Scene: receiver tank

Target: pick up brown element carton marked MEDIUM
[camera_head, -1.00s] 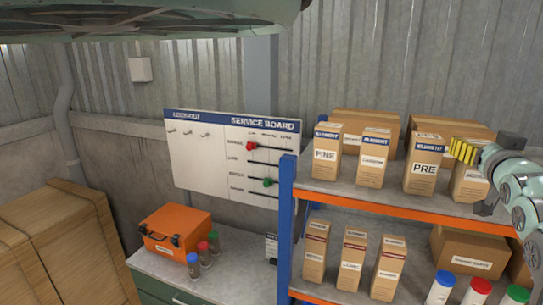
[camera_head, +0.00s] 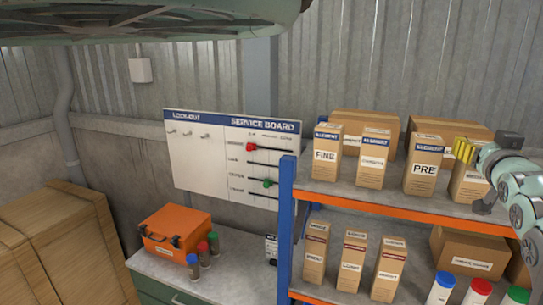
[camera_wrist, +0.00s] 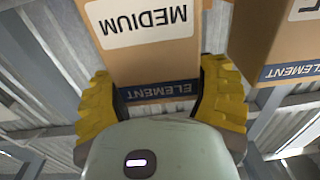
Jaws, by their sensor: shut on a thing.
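The brown element carton marked MEDIUM (camera_wrist: 150,58) shows upside down in the wrist view, with a white label and a blue ELEMENT band. My gripper (camera_wrist: 162,103) has its yellow fingers shut on the two sides of this carton near the band. In the head view, the carton (camera_head: 466,187) stands at the right end of the upper shelf, with its upper part hidden behind my gripper (camera_head: 463,150). I cannot tell whether its base touches the shelf.
The PRE carton (camera_head: 424,168) stands close to the left on the upper shelf (camera_head: 390,199), with the CARBON (camera_head: 373,160) and FINE (camera_head: 326,153) cartons further left. Larger boxes (camera_head: 365,122) stand behind. Smaller cartons (camera_head: 353,262) and capped bottles (camera_head: 441,288) are on the lower shelf.

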